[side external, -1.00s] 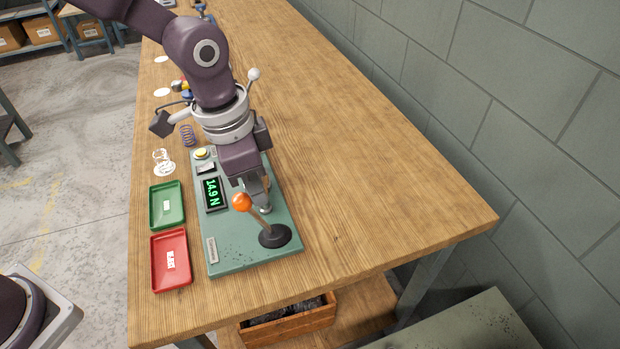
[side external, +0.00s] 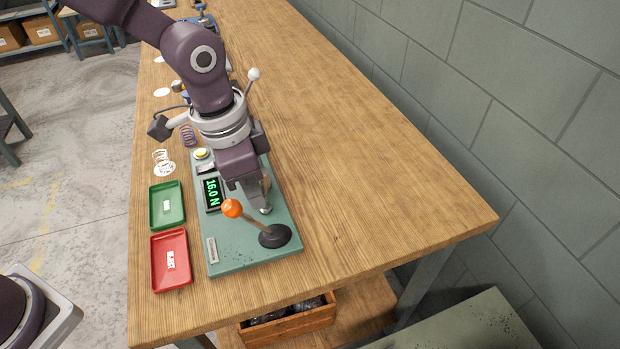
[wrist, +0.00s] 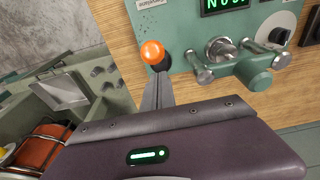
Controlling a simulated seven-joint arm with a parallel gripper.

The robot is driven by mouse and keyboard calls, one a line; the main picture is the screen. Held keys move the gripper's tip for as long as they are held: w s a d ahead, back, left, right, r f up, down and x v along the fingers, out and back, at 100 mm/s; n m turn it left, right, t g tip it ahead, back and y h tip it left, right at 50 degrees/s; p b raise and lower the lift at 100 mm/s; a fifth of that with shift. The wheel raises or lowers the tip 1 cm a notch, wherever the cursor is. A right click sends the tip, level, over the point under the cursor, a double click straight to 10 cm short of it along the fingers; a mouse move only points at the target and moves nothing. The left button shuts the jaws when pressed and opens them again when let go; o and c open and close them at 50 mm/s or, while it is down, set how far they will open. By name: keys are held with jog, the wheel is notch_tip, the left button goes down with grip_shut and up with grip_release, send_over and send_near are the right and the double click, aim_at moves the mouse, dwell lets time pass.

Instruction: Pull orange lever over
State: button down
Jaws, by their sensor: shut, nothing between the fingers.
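The orange-knobbed lever (side external: 232,208) stands on the front end of the green tester panel (side external: 230,258). Its shaft leans left from a round black base (side external: 275,236). My gripper (side external: 265,209) is shut and empty, its fingertips low over the panel, just behind and right of the knob. In the wrist view, the orange knob (wrist: 153,52) shows just beyond the tips of my shut gripper (wrist: 160,78). I cannot tell whether the fingers touch the shaft. The panel's display (side external: 212,194) reads 16.0 N.
A green tray (side external: 154,222) and a red tray (side external: 156,280) lie left of the panel. A purple spring (side external: 187,135) and a white coil (side external: 163,160) stand farther back. The wooden bench (side external: 370,200) is clear to the right.

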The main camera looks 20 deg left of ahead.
jog(key=shift+w+d, duration=0.15)
jog(key=shift+r, duration=0.3)
notch_tip(320, 180, up, 7)
dwell(2.7)
